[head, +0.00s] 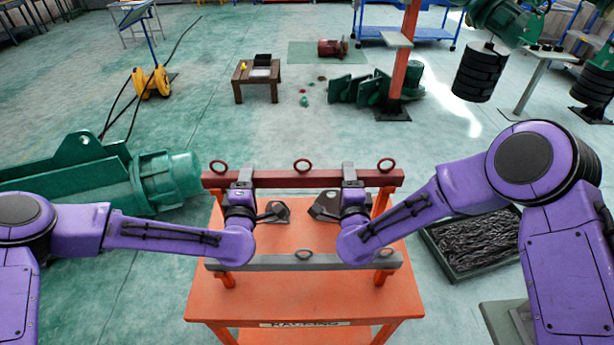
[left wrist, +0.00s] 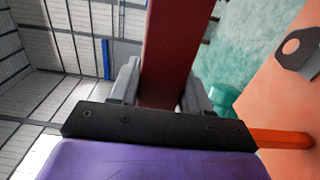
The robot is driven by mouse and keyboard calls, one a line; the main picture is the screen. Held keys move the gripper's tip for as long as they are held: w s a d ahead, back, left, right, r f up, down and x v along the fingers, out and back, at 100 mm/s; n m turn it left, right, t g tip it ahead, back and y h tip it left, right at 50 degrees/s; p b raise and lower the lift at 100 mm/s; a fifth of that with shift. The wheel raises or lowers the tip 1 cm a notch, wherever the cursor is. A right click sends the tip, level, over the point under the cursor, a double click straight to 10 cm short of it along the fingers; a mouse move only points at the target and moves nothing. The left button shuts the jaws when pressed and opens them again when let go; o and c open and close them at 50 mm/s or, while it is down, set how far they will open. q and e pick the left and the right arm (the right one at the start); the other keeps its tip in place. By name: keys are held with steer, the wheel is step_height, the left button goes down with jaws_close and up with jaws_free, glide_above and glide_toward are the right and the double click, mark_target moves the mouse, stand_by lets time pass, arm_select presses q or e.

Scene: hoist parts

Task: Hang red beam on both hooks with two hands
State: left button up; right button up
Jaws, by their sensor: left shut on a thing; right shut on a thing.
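The red beam (head: 300,178) lies level across the far side of the orange table, with several rings along its top. My left gripper (head: 243,178) is shut on it left of its middle. My right gripper (head: 350,176) is shut on it right of its middle. In the left wrist view the red beam (left wrist: 170,55) passes between the two grey fingers of my left gripper (left wrist: 155,90). I cannot tell whether the beam touches the orange posts near its ends. No hanging hooks can be made out clearly.
A grey beam (head: 285,263) with a ring lies across orange posts at the near side of the orange table (head: 305,300). Two dark metal pieces, left (head: 277,211) and right (head: 324,207), sit between the beams. A green machine (head: 120,180) stands left, a black tray (head: 475,245) right.

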arm_select(q)
steer(key=shift+r, duration=0.2)
arm_select(e)
steer(key=shift+r, duration=0.2)
